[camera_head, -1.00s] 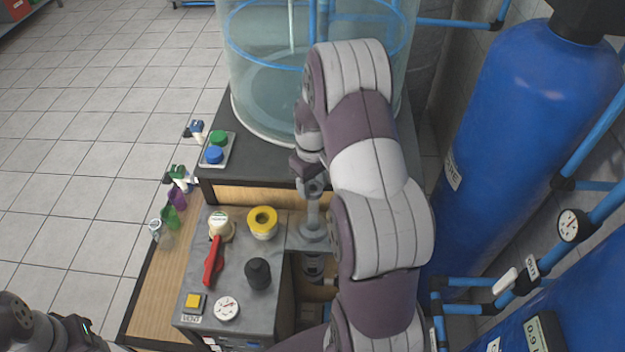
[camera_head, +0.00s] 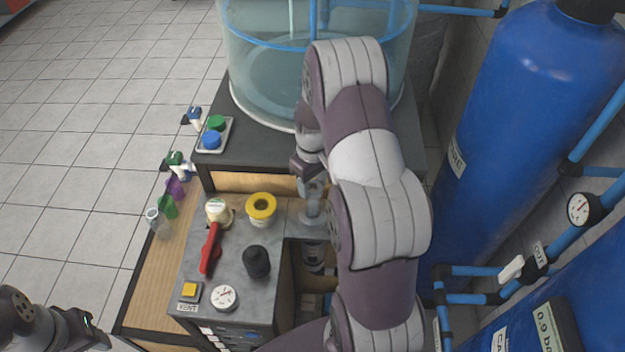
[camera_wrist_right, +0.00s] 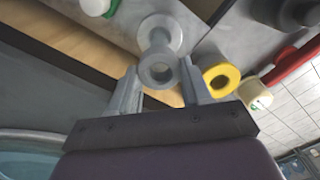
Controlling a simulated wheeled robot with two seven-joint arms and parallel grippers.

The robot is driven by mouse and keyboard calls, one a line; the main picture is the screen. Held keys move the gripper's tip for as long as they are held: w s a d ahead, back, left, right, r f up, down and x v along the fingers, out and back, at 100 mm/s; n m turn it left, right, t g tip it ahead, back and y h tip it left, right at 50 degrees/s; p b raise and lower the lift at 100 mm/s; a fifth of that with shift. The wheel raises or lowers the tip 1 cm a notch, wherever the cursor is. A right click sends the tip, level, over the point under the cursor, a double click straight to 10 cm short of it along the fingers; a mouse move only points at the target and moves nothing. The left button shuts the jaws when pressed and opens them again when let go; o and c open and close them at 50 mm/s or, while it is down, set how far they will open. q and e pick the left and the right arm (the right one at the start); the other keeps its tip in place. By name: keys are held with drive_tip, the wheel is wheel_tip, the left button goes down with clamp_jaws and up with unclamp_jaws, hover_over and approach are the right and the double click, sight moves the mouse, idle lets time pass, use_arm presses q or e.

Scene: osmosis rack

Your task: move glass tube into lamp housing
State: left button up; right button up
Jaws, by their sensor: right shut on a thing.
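My right gripper (camera_head: 312,178) points down over the gap at the right of the grey bench. It is shut on the glass tube (camera_wrist_right: 158,68), a pale grey, translucent piece whose round open end shows between the fingers. In the head view the tube (camera_head: 312,205) hangs upright below the gripper. Its far end meets a pale round collar (camera_wrist_right: 176,28). The lamp housing seems to be the grey cylinder (camera_head: 314,257) below; my arm hides part of it. I cannot tell how deep the tube sits. My left gripper is out of view; only part of that arm shows at lower left.
A large clear tank (camera_head: 260,80) stands behind. Blue cylinders (camera_head: 530,130) and pipes crowd the right.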

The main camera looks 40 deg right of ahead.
sight(313, 203)
drive_tip(key=shift+f+b, duration=1.7)
drive_tip(key=shift+f, duration=1.25)
drive_tip(key=shift+f, duration=0.1)
drive_tip(key=shift+f+b, duration=0.8)
drive_tip(key=shift+f, duration=0.45)
drive_tip(key=o, duration=1.3)
wheel_tip(313, 203, up, 8)
drive_tip(key=p, duration=0.7)
drive_tip(key=shift+r, duration=0.15)
